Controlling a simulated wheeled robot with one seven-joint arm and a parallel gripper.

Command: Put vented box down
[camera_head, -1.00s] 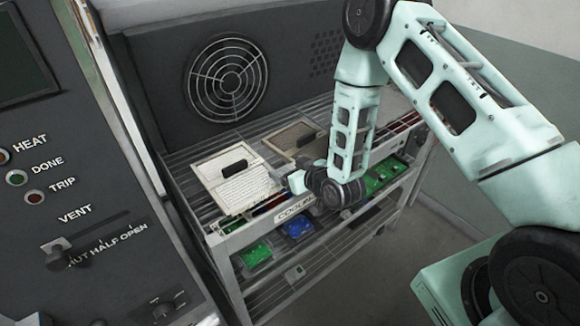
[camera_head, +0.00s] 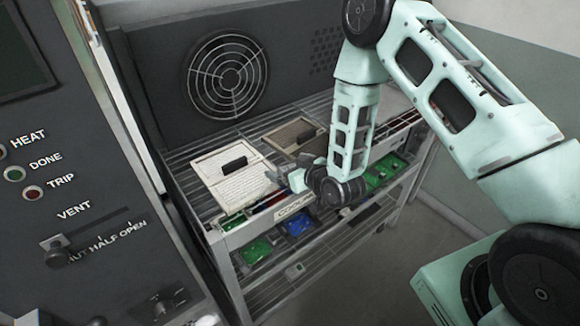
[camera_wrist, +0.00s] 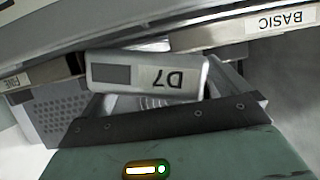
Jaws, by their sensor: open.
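Two flat, lidded boxes with black handles lie on the top wire shelf in the head view: a white one (camera_head: 222,187) and a brown one (camera_head: 290,134) behind it to the right. I cannot tell for certain which is the vented box. My gripper (camera_head: 277,177) is low over the shelf at the white box's right side, in front of the brown one. Its jaws are open; whether they touch a box is unclear. In the wrist view a pale grey block labelled D7 (camera_wrist: 147,76) appears upside down in front of my gripper.
The rack's front edge carries a label strip (camera_head: 292,212). Green boards (camera_head: 257,250) and a blue one (camera_head: 298,225) lie on the shelf below. A grey wall with a round fan grille (camera_head: 228,77) stands behind, and a control panel (camera_head: 75,200) at the left.

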